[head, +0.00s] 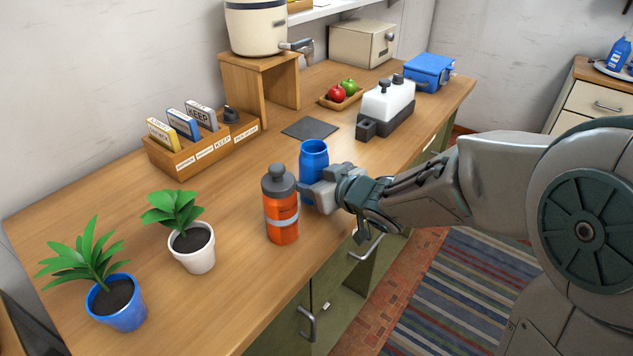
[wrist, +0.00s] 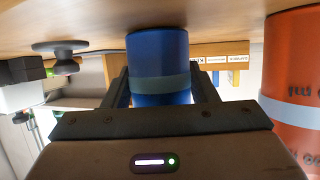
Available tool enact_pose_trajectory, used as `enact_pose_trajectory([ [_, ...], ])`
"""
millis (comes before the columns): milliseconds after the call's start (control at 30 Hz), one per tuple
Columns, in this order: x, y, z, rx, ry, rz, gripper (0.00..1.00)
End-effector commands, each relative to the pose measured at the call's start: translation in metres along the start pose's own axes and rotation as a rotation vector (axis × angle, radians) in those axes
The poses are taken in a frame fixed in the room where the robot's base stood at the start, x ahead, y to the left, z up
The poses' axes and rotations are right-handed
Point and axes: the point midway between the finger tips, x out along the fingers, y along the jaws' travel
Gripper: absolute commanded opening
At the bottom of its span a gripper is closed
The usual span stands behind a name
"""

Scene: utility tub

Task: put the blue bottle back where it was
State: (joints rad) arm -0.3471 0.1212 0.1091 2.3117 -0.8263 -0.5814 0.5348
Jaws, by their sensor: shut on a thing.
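The blue bottle (head: 314,158) is upright near the front edge of the wooden counter (head: 235,215), just behind and right of the orange bottle (head: 281,215). My gripper (head: 312,190) is shut on the blue bottle from the front right, around its body. In the wrist view, which is upside down, the blue bottle (wrist: 158,55) stands between the two dark fingers, with a greyish band around it. Its base is close to the counter; I cannot tell whether it touches. The orange bottle (wrist: 292,75) is close beside my gripper there.
A dark square mat (head: 310,129) lies behind the blue bottle. A white-and-grey appliance (head: 386,108), a fruit tray (head: 341,98) and a card holder (head: 205,145) stand farther back. Two potted plants (head: 192,246) are at left. Another blue bottle (head: 619,50) stands on a far-right cabinet.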

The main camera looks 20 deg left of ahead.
Motion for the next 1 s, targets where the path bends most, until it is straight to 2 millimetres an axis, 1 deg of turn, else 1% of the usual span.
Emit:
enact_pose_trajectory([
  [67,0.001,0.000,0.003,0.000,0.001,0.000,0.23],
  [100,0.002,0.000,0.004,0.000,0.000,0.000,0.55],
  [167,0.001,0.000,0.003,0.000,0.000,0.000,0.72],
  [200,0.001,0.000,0.003,0.000,0.000,0.000,0.74],
  [433,0.001,0.000,0.002,0.000,0.000,0.000,0.74],
  [567,-0.002,0.000,-0.003,0.000,0.001,0.000,0.74],
  [667,-0.015,0.001,-0.003,-0.002,0.002,0.002,0.74],
  [767,-0.033,0.001,-0.004,-0.001,0.002,0.003,0.74],
  [1000,-0.083,0.001,-0.004,-0.001,0.002,0.004,0.74],
])
